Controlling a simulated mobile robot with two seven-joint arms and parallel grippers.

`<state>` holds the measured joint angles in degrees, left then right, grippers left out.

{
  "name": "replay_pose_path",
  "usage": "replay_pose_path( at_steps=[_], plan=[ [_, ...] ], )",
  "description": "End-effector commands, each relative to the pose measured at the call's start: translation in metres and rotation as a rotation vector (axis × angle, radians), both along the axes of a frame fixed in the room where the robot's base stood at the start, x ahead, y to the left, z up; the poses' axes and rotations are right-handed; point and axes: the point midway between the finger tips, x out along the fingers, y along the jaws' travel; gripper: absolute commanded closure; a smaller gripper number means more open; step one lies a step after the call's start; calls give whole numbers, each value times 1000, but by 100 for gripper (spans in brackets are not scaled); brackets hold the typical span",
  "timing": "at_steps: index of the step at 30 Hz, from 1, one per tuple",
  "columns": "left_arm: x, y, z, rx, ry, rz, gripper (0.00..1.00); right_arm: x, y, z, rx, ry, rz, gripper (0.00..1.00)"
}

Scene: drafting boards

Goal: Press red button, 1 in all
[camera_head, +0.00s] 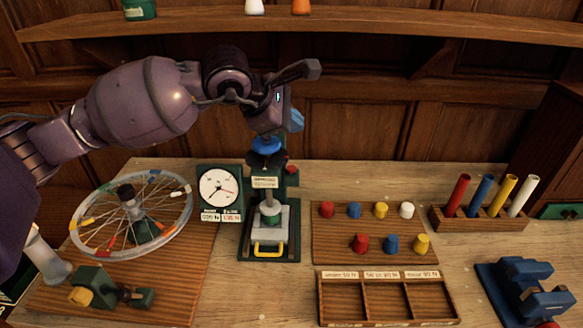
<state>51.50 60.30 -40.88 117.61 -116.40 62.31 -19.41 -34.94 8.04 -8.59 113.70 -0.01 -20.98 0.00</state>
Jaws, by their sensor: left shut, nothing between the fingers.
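A small red button (291,170) shows at the upper right of a dark green press-like device (246,245), close to the back of the bench. The device has a pale stage and a yellow handle at its front. My left gripper (267,159) points down above the upper part of this device, just left of the red button. It is shut and empty, and partly hides the device's top. The button looks uncovered; I cannot tell the exact gap in depth. My right gripper is not in view.
A dial gauge (218,187) and a spoked wheel (150,206) stand to the left. A board of coloured pegs (332,246), an empty compartment tray (388,318), a rack of coloured tubes (460,219) and a blue fixture (525,285) lie right. A shelf (400,25) runs above.

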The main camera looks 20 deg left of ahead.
Motion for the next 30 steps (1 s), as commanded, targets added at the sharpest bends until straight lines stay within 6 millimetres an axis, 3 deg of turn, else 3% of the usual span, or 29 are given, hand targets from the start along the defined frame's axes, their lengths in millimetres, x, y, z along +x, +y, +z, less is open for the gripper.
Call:
replay_pose_path(
  at_steps=[11,16,30],
  plan=[
    [0,0,-45,-1,1,0,100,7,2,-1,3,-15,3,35],
    [0,0,-65,-1,0,-1,100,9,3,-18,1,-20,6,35],
    [0,0,-70,0,-2,-1,100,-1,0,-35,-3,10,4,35]
  ],
)
